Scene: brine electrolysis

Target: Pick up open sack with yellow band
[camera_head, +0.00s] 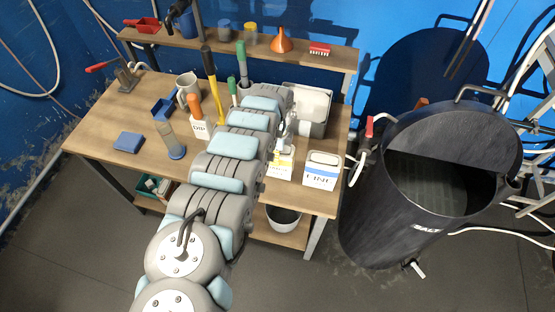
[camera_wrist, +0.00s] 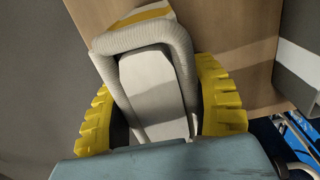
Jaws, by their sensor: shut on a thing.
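The open sack with the yellow band (camera_head: 281,168) is white and is at the front right part of the table. My arm partly covers it from the left. In the wrist view its rolled rim and pale inside (camera_wrist: 155,85) fill the middle, with a bit of the yellow band at the top. My gripper (camera_head: 288,135) is at the sack's top. In the wrist view the yellow ribbed fingers of my gripper (camera_wrist: 162,105) lie on both sides of the sack, shut on it. I cannot tell whether its base touches the table.
A white sack with a blue band (camera_head: 322,171) stands close to the right. A grey box (camera_head: 308,108) is behind. The wooden table (camera_head: 110,115) bears several tools at left, and a shelf (camera_head: 350,57) runs along its back. A large dark salt barrel (camera_head: 385,215) stands at right.

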